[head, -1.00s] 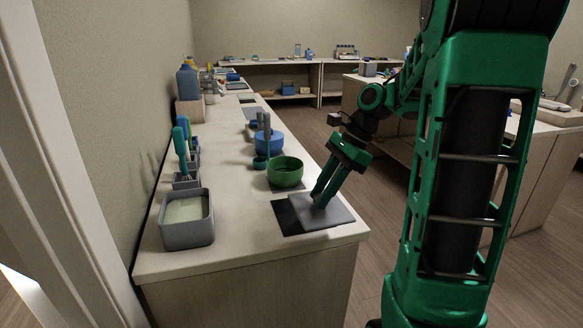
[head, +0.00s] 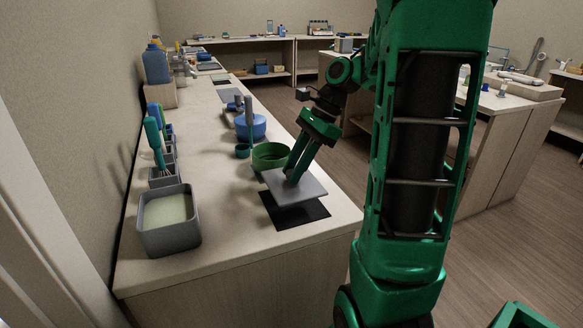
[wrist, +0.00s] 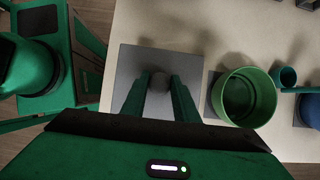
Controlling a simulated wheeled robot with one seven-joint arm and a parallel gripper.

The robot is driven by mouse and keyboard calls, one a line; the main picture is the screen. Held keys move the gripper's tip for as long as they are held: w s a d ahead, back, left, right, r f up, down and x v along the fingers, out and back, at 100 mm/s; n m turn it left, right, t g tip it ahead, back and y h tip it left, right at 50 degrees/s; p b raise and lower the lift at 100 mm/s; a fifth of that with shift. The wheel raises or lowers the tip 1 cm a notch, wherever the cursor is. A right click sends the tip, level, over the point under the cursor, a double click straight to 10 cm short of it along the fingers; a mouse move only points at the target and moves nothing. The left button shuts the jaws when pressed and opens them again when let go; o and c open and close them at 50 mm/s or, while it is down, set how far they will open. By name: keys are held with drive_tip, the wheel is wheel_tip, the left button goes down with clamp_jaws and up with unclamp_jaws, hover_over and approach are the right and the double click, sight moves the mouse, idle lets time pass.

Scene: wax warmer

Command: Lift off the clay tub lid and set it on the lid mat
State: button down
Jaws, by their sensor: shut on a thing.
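The clay tub (head: 168,238) is a grey square box at the front left of the counter, open on top with pale contents showing. The lid (head: 312,188) is a flat grey square plate with a round knob (wrist: 158,82). My gripper (head: 291,180) is shut on the knob, one finger on each side in the wrist view. The lid hangs roughly level above the black lid mat (head: 300,215) and overlaps its back part in the head view. The front of the mat shows bare. The gap between lid and mat is hard to judge.
A green bowl (head: 270,152) stands just behind the lid, beside it in the wrist view (wrist: 247,97). A small teal cup (head: 242,151) and a blue pot (head: 252,128) stand beyond. Grey holders with tools (head: 163,172) line the wall. Counter between tub and mat is clear.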

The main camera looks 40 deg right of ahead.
drive_tip(key=shift+s+f, duration=0.1)
drive_tip(key=shift+f, duration=2.15)
drive_tip(key=shift+f, duration=0.55)
idle(0.6)
drive_tip(key=c, duration=1.3)
unclamp_jaws()
drive_tip(key=shift+d+r, duration=0.1)
drive_tip(key=shift+r, duration=0.05)
drive_tip(key=shift+v, duration=3.8)
drive_tip(key=shift+r, duration=0.1)
